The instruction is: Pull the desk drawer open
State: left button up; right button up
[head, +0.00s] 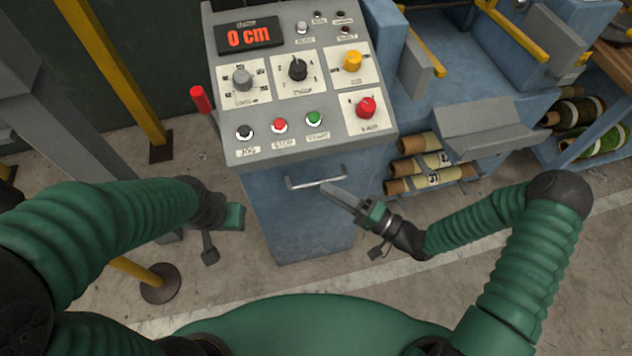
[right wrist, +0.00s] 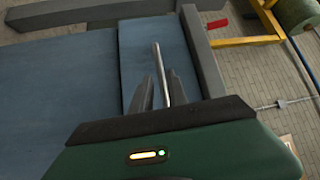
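The blue desk drawer (head: 300,222) is under the grey control panel, and its front looks flush with the cabinet. Its metal bar handle (head: 302,184) runs across the top of the front. My right gripper (head: 328,188) is at the handle's right end. In the right wrist view, the handle (right wrist: 161,72) runs between my two right fingers (right wrist: 161,92), which stand apart with a small gap visible on the left side; contact cannot be told. My left gripper (head: 212,246) hangs left of the cabinet, away from the handle; its finger opening is not clear.
The control panel (head: 258,158) above carries knobs, buttons and a display reading 0 cm. A red lever (head: 201,98) sticks up at its left. Rolled turf (head: 430,180) lies on a rack at right. A yellow post (head: 110,65) stands left.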

aim_at(315, 182)
jog(key=x, duration=0.4)
jog(key=shift+a, duration=0.55)
jog(key=shift+d, duration=0.3)
grip_shut()
jog(key=shift+f, duration=0.2)
dwell(0.3)
